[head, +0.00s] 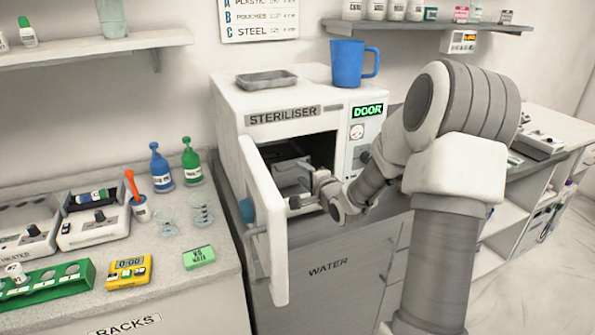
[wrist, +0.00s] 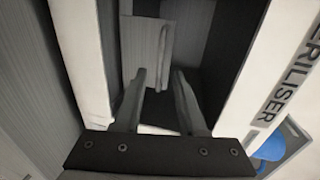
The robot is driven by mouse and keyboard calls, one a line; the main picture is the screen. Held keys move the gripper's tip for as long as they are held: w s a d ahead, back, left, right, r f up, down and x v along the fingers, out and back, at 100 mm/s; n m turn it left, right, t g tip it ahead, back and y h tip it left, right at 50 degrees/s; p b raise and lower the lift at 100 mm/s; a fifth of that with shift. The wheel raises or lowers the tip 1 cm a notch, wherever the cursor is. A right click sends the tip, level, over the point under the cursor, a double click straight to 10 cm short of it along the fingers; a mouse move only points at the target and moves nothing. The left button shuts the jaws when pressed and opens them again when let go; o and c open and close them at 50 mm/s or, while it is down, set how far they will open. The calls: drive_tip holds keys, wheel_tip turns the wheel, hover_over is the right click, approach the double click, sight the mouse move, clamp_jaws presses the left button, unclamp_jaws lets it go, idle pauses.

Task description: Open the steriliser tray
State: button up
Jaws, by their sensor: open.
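The steriliser (head: 228,98) is a white box on the counter, and its door (head: 267,215) stands swung open at the left. Inside its dark chamber is a grey tray (head: 292,176), partly hidden by my arm. The wrist view shows a grey front panel (wrist: 134,60) in the chamber, which looks like the tray's front, with a pale bar handle (wrist: 165,45) on it. My gripper (wrist: 159,72) is open at the chamber mouth, its fingers pointing inward toward the handle. The fingertips appear just short of the handle; I cannot tell whether they touch it.
The open door is close on the left of my gripper. A blue mug (head: 347,64) and a shallow grey dish (head: 266,79) stand on top of the steriliser. The left counter holds bottles (head: 161,167), a green rack (head: 45,283) and a yellow timer (head: 129,272).

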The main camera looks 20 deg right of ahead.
sight(296, 168)
drive_tip(key=shift+x, duration=2.05)
clamp_jaws()
